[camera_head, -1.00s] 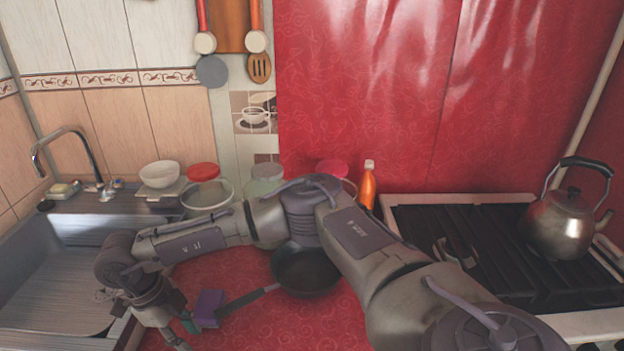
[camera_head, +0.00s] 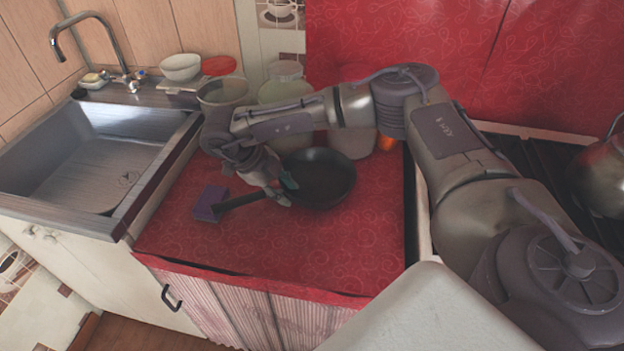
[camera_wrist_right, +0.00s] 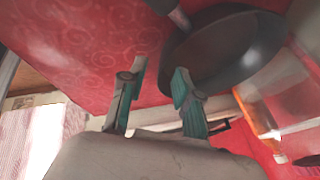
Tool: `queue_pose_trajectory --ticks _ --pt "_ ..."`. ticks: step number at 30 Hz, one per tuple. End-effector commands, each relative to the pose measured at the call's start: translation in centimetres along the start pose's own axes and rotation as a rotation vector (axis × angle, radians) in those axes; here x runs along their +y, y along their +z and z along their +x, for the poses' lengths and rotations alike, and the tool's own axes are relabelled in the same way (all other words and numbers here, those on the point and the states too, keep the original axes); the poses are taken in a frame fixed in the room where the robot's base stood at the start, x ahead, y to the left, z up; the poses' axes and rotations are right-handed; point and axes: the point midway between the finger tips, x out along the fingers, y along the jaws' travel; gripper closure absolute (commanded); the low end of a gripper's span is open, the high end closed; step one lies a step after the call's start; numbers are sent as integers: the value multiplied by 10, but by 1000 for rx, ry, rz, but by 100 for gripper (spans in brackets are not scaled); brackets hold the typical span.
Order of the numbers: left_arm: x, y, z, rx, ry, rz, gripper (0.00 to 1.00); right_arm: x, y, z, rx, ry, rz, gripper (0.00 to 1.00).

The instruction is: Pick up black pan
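The black pan (camera_head: 322,180) lies on the red counter, its handle (camera_head: 240,201) pointing left. The pan (camera_wrist_right: 222,52) also shows in the right wrist view, with a short piece of its handle at the top edge. My right gripper (camera_head: 281,186) is at the pan's left rim, by the base of the handle, and hides part of it. In the right wrist view its two green-tipped fingers (camera_wrist_right: 160,80) stand apart with nothing between them. The handle shows beyond the fingertips; I cannot tell whether they touch the pan. My left gripper is not in view.
A purple sponge (camera_head: 208,203) lies by the handle's end. The sink (camera_head: 95,165) is at the left. Jars (camera_head: 285,87) and an orange bottle (camera_head: 386,143) stand behind the pan. The stove with a kettle (camera_head: 603,175) is at the right. The counter front is clear.

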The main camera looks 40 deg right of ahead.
Motion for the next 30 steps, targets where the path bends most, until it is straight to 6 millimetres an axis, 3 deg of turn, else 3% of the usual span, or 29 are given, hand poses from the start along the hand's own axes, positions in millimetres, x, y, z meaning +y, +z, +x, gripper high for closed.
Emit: queue_pose_trajectory --ticks 4,12,20,26,30 --pt "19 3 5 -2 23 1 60 -1 0 10 -1 0 -1 68" --pt "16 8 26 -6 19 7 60 -5 -1 50 0 0 -1 68" --pt "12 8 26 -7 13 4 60 -6 -2 52 -1 0 -2 68" --pt "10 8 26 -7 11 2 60 -6 -2 52 -1 0 -2 100" --pt "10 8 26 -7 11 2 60 -6 -2 52 -1 0 -2 100"
